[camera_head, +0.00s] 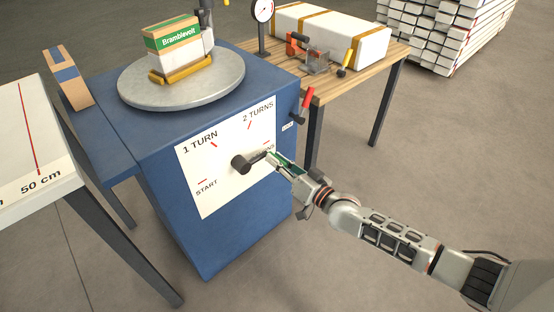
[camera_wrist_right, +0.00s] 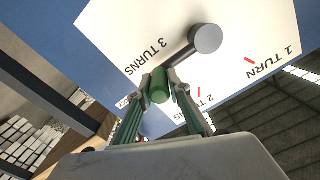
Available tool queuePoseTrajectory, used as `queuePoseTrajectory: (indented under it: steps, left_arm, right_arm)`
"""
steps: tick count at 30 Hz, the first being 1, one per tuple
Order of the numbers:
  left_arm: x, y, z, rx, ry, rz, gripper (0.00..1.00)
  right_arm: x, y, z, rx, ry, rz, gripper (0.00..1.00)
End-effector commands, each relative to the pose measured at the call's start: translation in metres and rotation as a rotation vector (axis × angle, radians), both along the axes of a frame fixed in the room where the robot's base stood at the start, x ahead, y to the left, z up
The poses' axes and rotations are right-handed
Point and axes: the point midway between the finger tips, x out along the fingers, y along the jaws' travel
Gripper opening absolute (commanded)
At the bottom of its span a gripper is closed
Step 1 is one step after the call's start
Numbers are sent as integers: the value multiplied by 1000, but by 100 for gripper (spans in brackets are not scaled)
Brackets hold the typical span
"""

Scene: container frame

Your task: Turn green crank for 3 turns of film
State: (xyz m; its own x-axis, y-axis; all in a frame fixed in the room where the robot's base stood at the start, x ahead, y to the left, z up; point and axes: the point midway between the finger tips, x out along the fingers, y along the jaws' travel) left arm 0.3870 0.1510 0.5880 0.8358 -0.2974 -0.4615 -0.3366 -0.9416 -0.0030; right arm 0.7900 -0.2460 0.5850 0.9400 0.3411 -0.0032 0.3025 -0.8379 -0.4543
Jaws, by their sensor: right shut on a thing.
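The crank on the blue machine (camera_head: 215,235) has a dark hub (camera_head: 240,164) at the middle of a white dial (camera_head: 215,200) marked START, 1 TURN, 2 TURNS and 3 TURNS. Its arm points right, toward the partly hidden 3 TURNS label. My right gripper (camera_head: 279,163) is shut on the green handle, which shows between the fingers in the right wrist view (camera_wrist_right: 159,85). There the handle lies between the 2 TURNS and 3 TURNS labels. A Bramblevolt box (camera_head: 172,38) stands on the round grey turntable (camera_head: 180,97). My left gripper is not in view.
A red-handled lever (camera_head: 304,105) sits on the machine's right edge. A wooden table (camera_head: 375,68) behind it carries a long white package (camera_head: 330,35), tools and a gauge (camera_head: 262,11). A white-topped table (camera_head: 28,150) stands left. The floor at right is clear.

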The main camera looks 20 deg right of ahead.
Motion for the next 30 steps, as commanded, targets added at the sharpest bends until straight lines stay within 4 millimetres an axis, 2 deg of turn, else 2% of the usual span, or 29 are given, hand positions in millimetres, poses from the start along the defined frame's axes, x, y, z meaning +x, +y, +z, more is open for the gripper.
queuePoseTrajectory:
  steps: [7, 8, 9, 10, 23, 30]
  left_arm:
    - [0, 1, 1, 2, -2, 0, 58]
    - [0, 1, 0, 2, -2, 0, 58]
    - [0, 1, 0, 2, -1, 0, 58]
    - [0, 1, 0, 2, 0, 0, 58]
    - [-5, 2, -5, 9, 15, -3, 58]
    - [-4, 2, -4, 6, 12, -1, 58]
  right_arm:
    - [0, -1, 0, -2, 0, -1, 0]
    - [0, -1, 0, -2, 0, -1, 20]
    - [0, -1, 0, -2, 0, -1, 30]
    - [0, -1, 0, -2, -1, -1, 34]
    - [-5, -2, 1, -1, -1, 0, 34]
    - [-38, -14, -1, -2, 1, 1, 34]
